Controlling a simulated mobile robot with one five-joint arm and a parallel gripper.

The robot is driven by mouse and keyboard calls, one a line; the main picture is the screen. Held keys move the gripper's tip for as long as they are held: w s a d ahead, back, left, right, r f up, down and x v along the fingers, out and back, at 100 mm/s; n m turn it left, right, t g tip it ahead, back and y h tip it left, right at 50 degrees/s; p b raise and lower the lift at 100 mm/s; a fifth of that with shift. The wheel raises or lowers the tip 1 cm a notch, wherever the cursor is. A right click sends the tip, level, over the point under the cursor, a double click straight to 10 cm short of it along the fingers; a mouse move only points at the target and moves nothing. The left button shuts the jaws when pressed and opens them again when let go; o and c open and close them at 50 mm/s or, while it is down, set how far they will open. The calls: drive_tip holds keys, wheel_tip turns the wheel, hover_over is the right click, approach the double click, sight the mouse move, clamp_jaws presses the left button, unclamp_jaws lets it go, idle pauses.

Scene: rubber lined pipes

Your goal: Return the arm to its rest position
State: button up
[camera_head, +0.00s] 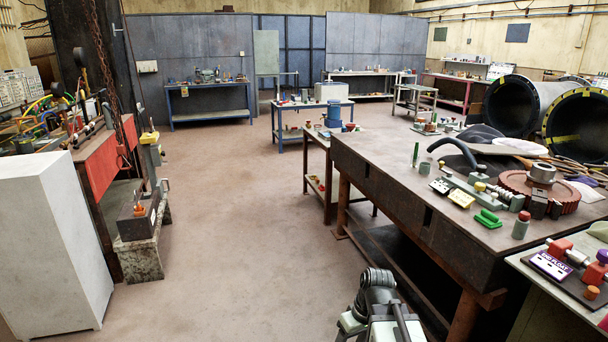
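Part of my own arm shows at the bottom edge, right of centre, with a ridged grey rounded part on top and pale casing below. It looks folded and low, in front of the near end of the dark workbench (390,160). I see no gripper fingers and nothing held. The lower part of the arm is cut off by the frame.
The workbench carries a green brush-like item (488,219), a reddish gear wheel (515,187) and several small tools. A smaller table (530,290) stands at the lower right. A white cabinet (50,240) stands left. The brown floor (230,230) between is open.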

drive_tip(key=s+d+m+h, duration=0.2)
drive_tip(key=d+m, duration=0.2)
drive_tip(key=d, duration=0.1)
wheel_tip(320, 180, up, 12)
drive_tip(key=m+p, duration=0.1)
drive_tip(key=p, duration=1.1)
drive_tip(key=shift+w+a+p, duration=0.15)
drive_tip(key=shift+a+p, duration=0.15)
drive_tip(key=shift+a, duration=0.05)
drive_tip(key=shift+r, duration=0.1)
clamp_jaws()
